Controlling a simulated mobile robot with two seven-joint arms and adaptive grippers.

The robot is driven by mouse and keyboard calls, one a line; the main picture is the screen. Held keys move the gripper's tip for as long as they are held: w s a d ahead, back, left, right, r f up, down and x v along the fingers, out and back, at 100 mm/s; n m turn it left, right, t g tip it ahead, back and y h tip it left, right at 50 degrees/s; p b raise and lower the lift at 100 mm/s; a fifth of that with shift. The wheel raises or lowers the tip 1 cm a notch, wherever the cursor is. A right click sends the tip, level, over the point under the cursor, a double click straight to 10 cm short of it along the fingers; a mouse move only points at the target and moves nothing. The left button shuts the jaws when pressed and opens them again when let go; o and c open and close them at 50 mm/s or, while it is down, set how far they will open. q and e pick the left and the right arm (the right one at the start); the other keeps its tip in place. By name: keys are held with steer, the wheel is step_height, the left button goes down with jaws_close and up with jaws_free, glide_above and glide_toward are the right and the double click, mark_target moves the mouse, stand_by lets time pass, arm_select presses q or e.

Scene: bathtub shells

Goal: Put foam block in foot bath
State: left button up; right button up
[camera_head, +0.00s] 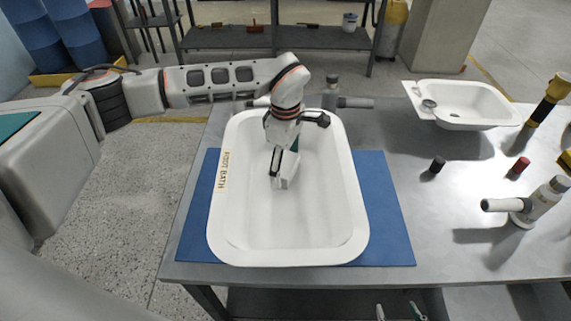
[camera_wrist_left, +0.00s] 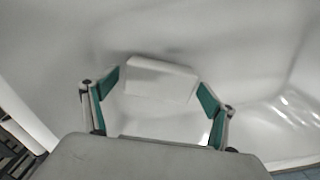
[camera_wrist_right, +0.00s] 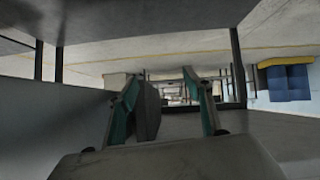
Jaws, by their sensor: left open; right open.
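The foot bath (camera_head: 345,215) is a large white tub with a "FOOT BATH" label on its left rim. My left gripper (camera_head: 284,178) reaches down inside it, fingers open. A white foam block (camera_wrist_left: 160,78) lies against the white tub surface in the left wrist view, just beyond and between the open fingers (camera_wrist_left: 157,100). Whether they touch it is unclear. In the head view a pale block (camera_head: 291,170) shows at the fingertips. My right gripper (camera_head: 398,312) is open at the bottom edge of the head view, low by the table front; its fingers also show in the right wrist view (camera_wrist_right: 163,100).
The tub stands on a blue mat (camera_head: 390,220) on a grey table (camera_head: 440,240). A small white basin (camera_head: 465,105) is at the back right. A dark cap (camera_head: 438,164), a red cap (camera_head: 519,166) and a grey fitting (camera_head: 530,205) stand right of the mat.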

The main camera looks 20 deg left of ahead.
mark_target(285, 164)
arm_select(q)
step_height(285, 164, up, 12)
stand_by(0.4)
steer(key=shift+f, duration=0.15)
